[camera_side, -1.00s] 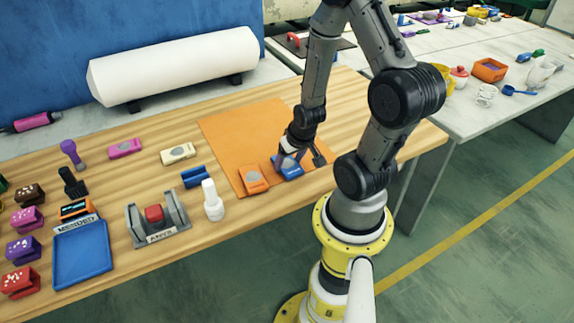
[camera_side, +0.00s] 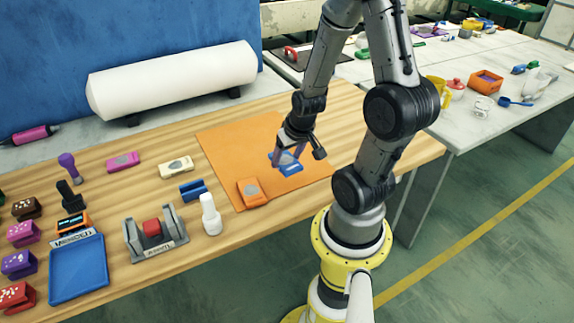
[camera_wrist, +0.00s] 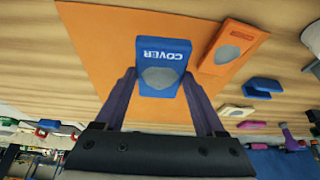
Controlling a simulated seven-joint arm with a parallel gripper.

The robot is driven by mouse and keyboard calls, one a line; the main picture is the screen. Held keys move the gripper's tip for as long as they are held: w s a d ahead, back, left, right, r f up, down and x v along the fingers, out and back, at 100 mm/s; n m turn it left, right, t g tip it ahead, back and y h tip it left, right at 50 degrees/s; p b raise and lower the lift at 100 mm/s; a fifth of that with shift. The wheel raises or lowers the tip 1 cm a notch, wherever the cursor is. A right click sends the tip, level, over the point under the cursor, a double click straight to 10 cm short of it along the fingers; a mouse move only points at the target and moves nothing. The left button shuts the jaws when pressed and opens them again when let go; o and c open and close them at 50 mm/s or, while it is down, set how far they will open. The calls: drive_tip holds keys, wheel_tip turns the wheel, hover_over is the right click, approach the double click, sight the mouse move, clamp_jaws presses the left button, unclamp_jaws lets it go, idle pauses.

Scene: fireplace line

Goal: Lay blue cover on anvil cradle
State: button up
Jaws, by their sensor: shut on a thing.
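The blue cover (camera_side: 287,164), marked COVER with a grey oval patch, is held between the fingers of my gripper (camera_side: 285,158). It also shows in the wrist view (camera_wrist: 162,62), gripped at its sides. It appears to be a little above the orange mat (camera_side: 228,150). The anvil cradle (camera_side: 155,238) stands to the left near the table's front edge, a grey holder with two upright sides, a front label and a red block (camera_side: 152,228) between them. My gripper is well to the right of the cradle.
An orange cover (camera_side: 251,192) lies on the mat's front part. A white bottle-like piece (camera_side: 210,214) and a blue bracket (camera_side: 193,189) stand between mat and cradle. A blue tray (camera_side: 78,270) is left of the cradle. Cream (camera_side: 176,167) and pink (camera_side: 123,162) covers lie behind.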

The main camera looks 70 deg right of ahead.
sight(283, 157)
drive_tip(key=shift+r, duration=1.8)
